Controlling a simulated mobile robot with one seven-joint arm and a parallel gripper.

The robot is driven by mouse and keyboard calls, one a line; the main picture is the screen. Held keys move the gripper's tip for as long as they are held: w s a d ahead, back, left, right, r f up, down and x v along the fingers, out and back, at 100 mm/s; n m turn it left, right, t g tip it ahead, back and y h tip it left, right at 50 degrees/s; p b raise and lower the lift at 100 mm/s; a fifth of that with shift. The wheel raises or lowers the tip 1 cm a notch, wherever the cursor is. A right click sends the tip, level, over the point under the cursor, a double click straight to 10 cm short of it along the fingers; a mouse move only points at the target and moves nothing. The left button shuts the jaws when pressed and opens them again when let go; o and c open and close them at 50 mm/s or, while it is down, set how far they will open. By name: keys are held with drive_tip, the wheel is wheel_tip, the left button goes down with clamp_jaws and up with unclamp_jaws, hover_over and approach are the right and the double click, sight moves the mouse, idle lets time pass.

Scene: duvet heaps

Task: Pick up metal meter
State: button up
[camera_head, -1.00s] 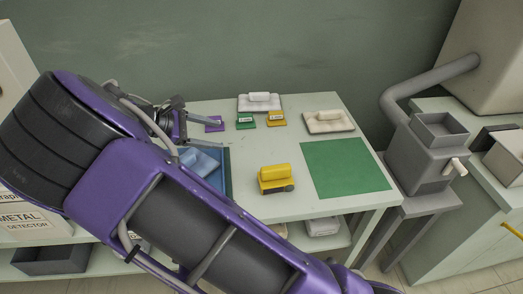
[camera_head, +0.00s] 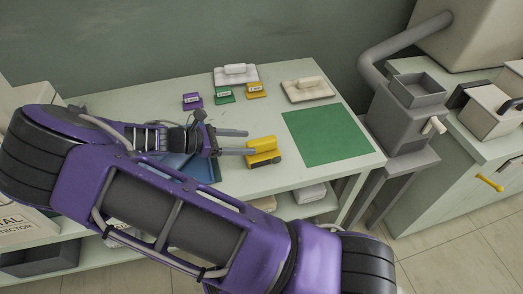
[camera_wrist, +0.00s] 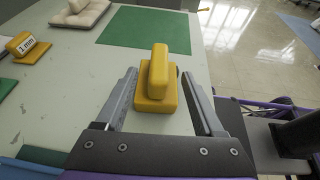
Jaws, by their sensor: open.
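A yellow block-shaped device with a raised rounded top (camera_head: 263,150) stands on the pale table; it is the likely metal meter, though no label on it shows. It also appears in the wrist view (camera_wrist: 157,82), upright between the fingers. My gripper (camera_head: 247,143) is open, level with the table, its two fingers reaching toward the device from the left. In the wrist view my gripper (camera_wrist: 162,92) has one finger on each side of the device, with a gap at each side.
A green mat (camera_head: 327,134) lies right of the device. Purple (camera_head: 192,101), green (camera_head: 224,96) and yellow (camera_head: 256,90) labelled tags and two pale padded blocks (camera_head: 236,75) (camera_head: 307,89) stand behind. A blue tray (camera_head: 203,168) lies under my arm. A grey machine (camera_head: 408,125) stands right.

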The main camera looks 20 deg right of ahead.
sight(258, 141)
drive_tip(key=shift+r+x, duration=0.2)
drive_tip(key=shift+x, duration=2.8)
clamp_jaws()
